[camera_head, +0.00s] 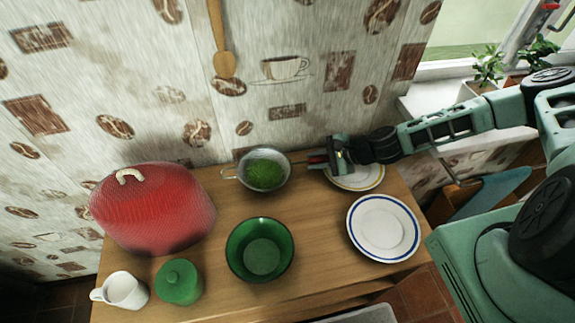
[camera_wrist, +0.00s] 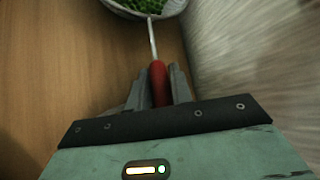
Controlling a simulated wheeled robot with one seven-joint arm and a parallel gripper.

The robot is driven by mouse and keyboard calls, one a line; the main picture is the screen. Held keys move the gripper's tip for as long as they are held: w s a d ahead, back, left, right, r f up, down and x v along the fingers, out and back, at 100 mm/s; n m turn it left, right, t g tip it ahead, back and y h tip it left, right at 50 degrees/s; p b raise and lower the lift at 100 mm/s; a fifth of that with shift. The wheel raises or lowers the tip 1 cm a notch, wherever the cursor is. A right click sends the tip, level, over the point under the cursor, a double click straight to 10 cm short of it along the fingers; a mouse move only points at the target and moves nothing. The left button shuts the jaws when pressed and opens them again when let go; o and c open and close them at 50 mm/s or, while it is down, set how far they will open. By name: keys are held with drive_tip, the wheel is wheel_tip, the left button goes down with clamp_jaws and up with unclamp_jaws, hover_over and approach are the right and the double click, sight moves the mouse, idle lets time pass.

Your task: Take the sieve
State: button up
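The sieve (camera_head: 284,159) is a round metal strainer holding green bits, at the back of the wooden counter near the wall. A wire hook sticks out on its left. Its thin shaft and red handle (camera_wrist: 158,78) point toward my gripper (camera_head: 318,162). In the wrist view my gripper (camera_wrist: 159,82) has its fingers on both sides of the red handle, close against it, and looks shut on it. The bowl of the sieve shows only partly at the top of the wrist view. I cannot tell whether the sieve is lifted off the counter.
A yellow-rimmed plate (camera_head: 360,181) lies under my gripper, with a blue-rimmed plate (camera_head: 383,228) in front. A green glass bowl (camera_head: 260,250), green lidded jar (camera_head: 178,283), white mug (camera_head: 124,291) and red domed cover (camera_head: 150,208) stand on the counter. The patterned wall is close behind.

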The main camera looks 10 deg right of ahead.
clamp_jaws()
